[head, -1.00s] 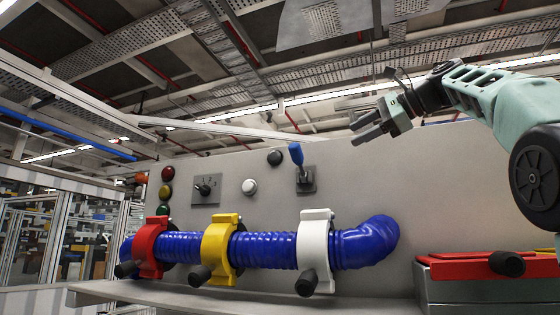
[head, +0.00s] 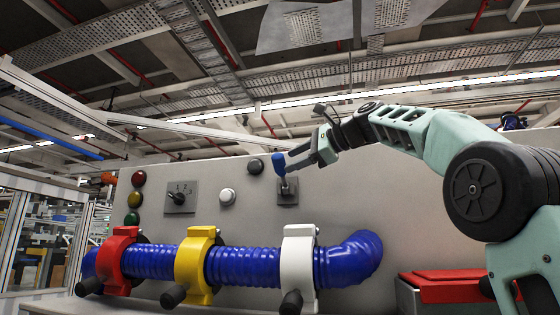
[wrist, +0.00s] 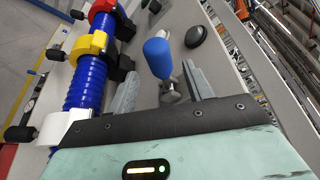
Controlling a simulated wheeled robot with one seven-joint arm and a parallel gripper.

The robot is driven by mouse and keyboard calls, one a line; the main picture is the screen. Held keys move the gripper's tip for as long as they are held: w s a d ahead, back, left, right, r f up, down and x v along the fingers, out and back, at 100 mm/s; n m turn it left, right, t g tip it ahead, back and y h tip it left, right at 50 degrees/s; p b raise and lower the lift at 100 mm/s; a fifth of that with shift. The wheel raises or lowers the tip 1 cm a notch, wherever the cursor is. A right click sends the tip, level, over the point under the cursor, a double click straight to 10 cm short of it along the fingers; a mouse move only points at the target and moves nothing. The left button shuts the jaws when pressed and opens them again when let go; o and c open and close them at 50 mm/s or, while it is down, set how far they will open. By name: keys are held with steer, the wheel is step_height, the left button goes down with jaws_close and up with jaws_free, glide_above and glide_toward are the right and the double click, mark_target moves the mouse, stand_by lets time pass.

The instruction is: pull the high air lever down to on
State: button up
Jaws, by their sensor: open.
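The air lever, with a blue handle (head: 279,164) on a grey square plate (head: 288,197), is on the grey panel's upper part and points up. My gripper (head: 292,161) is right at the lever from the right side, with its fingers beside the blue handle. In the wrist view, the blue handle (wrist: 157,57) and its metal stem stand between my two spread grey fingers (wrist: 160,88). The gripper is open. Whether a finger touches the lever cannot be told.
A blue hose (head: 250,267) with red (head: 117,259), yellow (head: 193,264) and white (head: 299,259) clamps runs below the lever. A dial switch (head: 180,197), a white button (head: 227,196) and a black button (head: 256,167) are to its left. A red-topped box (head: 440,287) stands lower right.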

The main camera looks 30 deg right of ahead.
mark_target(280, 172)
steer(key=shift+p+x, duration=0.75)
steer(key=shift+x, duration=1.9)
jaws_close()
